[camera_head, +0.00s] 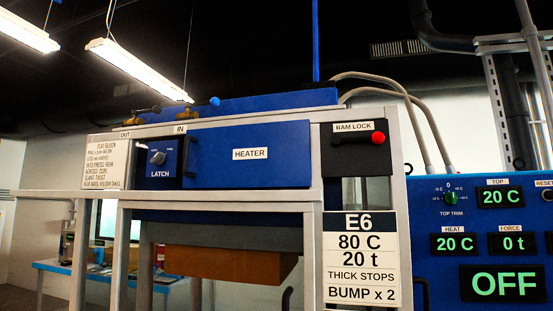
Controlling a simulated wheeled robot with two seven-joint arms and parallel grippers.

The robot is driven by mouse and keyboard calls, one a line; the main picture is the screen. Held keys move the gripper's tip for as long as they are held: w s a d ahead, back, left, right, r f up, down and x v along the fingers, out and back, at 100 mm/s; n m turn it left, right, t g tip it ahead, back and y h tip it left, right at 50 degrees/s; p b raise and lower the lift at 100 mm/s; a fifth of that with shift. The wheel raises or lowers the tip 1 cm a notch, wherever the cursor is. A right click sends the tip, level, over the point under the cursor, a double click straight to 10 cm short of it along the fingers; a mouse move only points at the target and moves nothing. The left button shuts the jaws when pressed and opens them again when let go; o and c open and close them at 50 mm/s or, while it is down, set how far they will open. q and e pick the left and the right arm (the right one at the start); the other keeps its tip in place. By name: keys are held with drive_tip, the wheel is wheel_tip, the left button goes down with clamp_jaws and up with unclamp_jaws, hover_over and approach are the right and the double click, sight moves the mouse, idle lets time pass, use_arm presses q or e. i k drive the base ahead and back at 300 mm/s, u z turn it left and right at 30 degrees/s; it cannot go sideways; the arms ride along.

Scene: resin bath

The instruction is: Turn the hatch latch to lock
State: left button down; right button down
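The latch knob (157,157) is a small round grey dial on a dark blue plate marked LATCH, at the left of the blue front panel. Its marker appears to point up and to the left, but the small lettering around it is too small to read. A blue hatch panel labelled HEATER (256,152) spans to the right of it. A dark handle (191,157) stands between the latch plate and the heater panel. Neither of my grippers shows in the head view.
A ram lock lever (358,138) with a red knob sits to the right on a black plate. A sign (361,258) reads E6, 80 C, 20 t. The blue control panel (440,275) at right shows OFF. Grey frame posts (308,250) stand below the hatch.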

sight(159, 158)
drive_tip(key=z, duration=1.65)
drive_tip(key=k, duration=0.8)
drive_tip(key=u, duration=1.1)
drive_tip(key=i, duration=0.5)
drive_tip(key=z, duration=0.05)
